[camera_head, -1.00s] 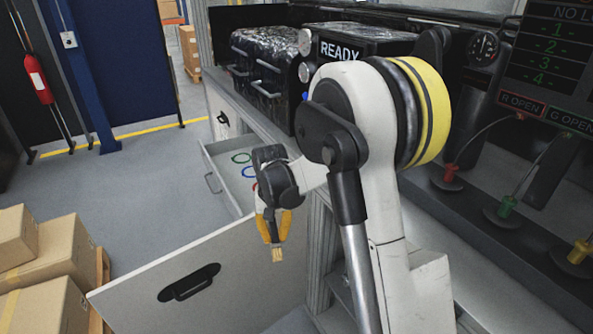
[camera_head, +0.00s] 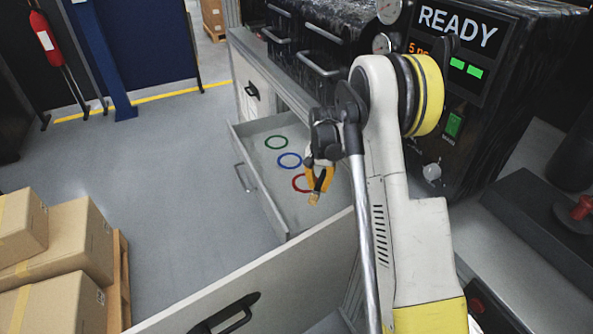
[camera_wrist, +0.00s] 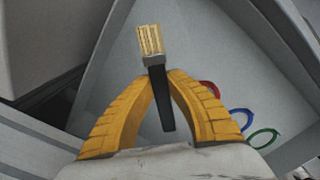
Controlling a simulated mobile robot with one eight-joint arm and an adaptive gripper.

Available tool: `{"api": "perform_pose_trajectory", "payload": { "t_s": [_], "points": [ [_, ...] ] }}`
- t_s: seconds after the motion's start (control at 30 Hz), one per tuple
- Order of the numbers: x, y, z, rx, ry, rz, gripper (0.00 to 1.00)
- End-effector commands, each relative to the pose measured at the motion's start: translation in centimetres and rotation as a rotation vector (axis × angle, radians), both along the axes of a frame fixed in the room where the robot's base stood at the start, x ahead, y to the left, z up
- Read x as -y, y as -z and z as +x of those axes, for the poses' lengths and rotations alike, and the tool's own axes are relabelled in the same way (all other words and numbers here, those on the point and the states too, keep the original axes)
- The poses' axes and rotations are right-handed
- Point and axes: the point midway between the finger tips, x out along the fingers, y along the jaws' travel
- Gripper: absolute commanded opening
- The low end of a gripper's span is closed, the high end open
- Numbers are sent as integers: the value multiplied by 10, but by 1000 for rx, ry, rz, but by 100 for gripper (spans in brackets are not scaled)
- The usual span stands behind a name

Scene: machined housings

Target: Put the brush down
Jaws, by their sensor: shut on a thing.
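The brush (camera_wrist: 151,42) has pale bristles, a metal band and a dark handle. In the wrist view my gripper (camera_wrist: 162,74) has its yellow fingers shut on it just below the band, bristles pointing away from the palm. In the head view my gripper (camera_head: 318,184) hangs over the near end of an open drawer, with the brush (camera_head: 314,199) small at its tip. The brush hides part of the drawer floor, and I see no contact with it.
The open drawer (camera_head: 262,208) has green (camera_head: 275,142), blue (camera_head: 289,160) and red (camera_head: 302,183) rings on its floor. A nearer open drawer front (camera_head: 262,283) stands below. Cardboard boxes (camera_head: 62,245) sit on a pallet at left. A machine with a READY display (camera_head: 458,25) stands at right.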

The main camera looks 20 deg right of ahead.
Motion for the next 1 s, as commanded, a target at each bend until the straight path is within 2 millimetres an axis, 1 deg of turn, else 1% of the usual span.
{"api": "perform_pose_trajectory", "payload": {
  "t_s": [0.03, 0.17, 0.3, 0.4, 0.53, 0.67, 0.73, 1.0],
  "points": [
    [0, 7, 0, 0, 0, 0, 0],
    [0, 26, 0, 0, -1, 0, 0],
    [0, 54, 0, 0, -1, 0, 0],
    [0, 68, 0, 0, -1, 0, 0],
    [0, 81, 0, 0, -1, 0, 0],
    [0, 102, 0, 0, -1, 0, 0],
    [0, 106, -1, 0, -1, 0, 0],
    [0, 106, -1, 0, -1, 0, 0]
  ]
}}
